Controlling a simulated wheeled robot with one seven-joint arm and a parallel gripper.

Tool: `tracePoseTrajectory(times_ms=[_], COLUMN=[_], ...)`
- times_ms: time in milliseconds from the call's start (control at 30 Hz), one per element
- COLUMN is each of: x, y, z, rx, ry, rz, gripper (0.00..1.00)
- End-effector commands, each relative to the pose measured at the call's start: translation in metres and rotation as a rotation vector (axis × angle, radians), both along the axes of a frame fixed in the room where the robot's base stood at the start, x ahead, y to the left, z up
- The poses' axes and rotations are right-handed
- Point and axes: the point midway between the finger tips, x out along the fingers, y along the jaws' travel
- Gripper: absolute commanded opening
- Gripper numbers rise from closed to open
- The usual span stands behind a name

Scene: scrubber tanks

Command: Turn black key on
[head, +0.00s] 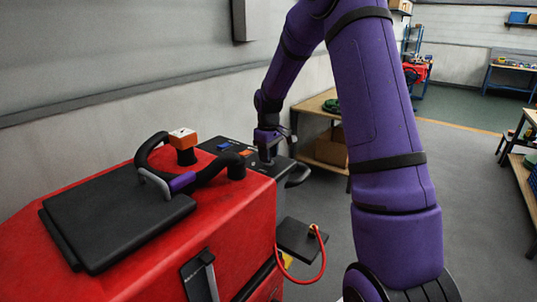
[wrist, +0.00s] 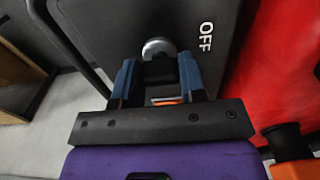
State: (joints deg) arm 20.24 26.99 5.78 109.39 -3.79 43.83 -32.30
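The black key (wrist: 160,71) sits in a round silver lock (wrist: 158,47) on a dark grey panel (wrist: 105,30). The word OFF stands on the panel to the right of the lock in the wrist view. In the head view my gripper (head: 267,155) points down at the dark panel (head: 258,171) on top of the red machine. The key is hidden there behind the gripper.
The red scrubber machine (head: 110,235) carries a black lid (head: 115,215), a black steering handle (head: 208,168) and an orange-topped knob (head: 183,138). Blue and orange controls lie left of my gripper. A wooden shelf (head: 318,103) stands behind. A red cable loop (head: 322,262) hangs at the machine's side.

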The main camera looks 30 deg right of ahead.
Motion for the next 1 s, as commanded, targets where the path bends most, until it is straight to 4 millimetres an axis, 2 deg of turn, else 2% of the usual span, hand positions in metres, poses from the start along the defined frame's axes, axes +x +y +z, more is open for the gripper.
tracePoseTrajectory(times_ms=[467,1000], x=[0.0004,0.0006], y=[0.0007,0.0009], z=[0.0005,0.0008], rx=[0.0,-0.001], ry=[-0.001,-0.001], rz=[-0.082,-0.544], gripper=[0.15,0.15])
